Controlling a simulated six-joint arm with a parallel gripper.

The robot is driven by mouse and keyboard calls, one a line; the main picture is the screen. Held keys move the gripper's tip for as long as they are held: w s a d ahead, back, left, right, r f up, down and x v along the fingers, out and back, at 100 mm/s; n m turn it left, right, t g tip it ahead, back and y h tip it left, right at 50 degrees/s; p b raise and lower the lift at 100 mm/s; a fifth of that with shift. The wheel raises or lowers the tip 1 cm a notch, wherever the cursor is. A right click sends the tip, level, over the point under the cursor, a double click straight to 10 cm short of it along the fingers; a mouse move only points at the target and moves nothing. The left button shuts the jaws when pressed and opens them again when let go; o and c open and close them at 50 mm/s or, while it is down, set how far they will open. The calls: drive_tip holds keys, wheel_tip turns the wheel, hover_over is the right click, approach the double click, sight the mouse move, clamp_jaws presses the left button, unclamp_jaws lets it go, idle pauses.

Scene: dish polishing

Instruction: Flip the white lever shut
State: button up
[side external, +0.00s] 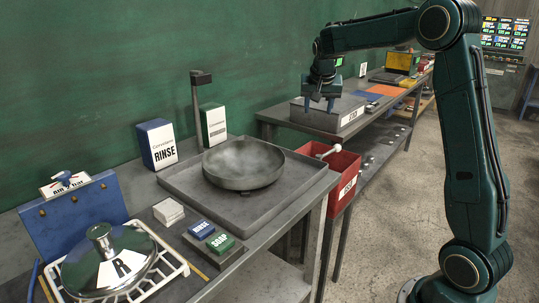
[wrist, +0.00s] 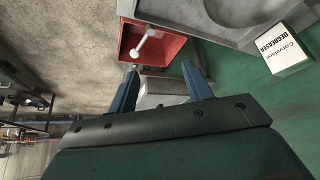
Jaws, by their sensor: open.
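The white lever (side external: 330,151) has a rounded knob and stands out at a slant over the red bin (side external: 342,171), which hangs beside the bench.
A grey tray (side external: 185,190) with a round pan (side external: 243,165) stands on the near bench. RINSE (side external: 158,145) and degreaser (wrist: 286,52) boxes stand by the green wall. A polished lid (side external: 108,262) lies in a white rack at front left. The floor (side external: 400,200) right of the bin is clear.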

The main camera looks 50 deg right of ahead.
drive_tip(key=d+f+n+h, duration=0.3)
drive_tip(key=d+f+n, duration=0.3)
drive_tip(key=f+n, duration=0.3)
drive_tip(key=n+t+h, duration=0.1)
drive_tip(key=n+h, duration=0.3)
drive_tip(key=n, duration=1.5)
approach(337, 148)
drive_tip(key=s+a, duration=0.1)
drive_tip(key=a, duration=0.1)
drive_tip(key=n, duration=0.1)
drive_tip(key=n+t, duration=0.1)
drive_tip(key=n, duration=0.1)
drive_tip(key=shift+s+h, duration=0.25)
drive_tip(key=shift+h, duration=0.15)
drive_tip(key=shift+f, duration=0.1)
drive_tip(key=shift+x, duration=6.9)
drive_tip(key=shift+c, duration=0.2)
clamp_jaws()
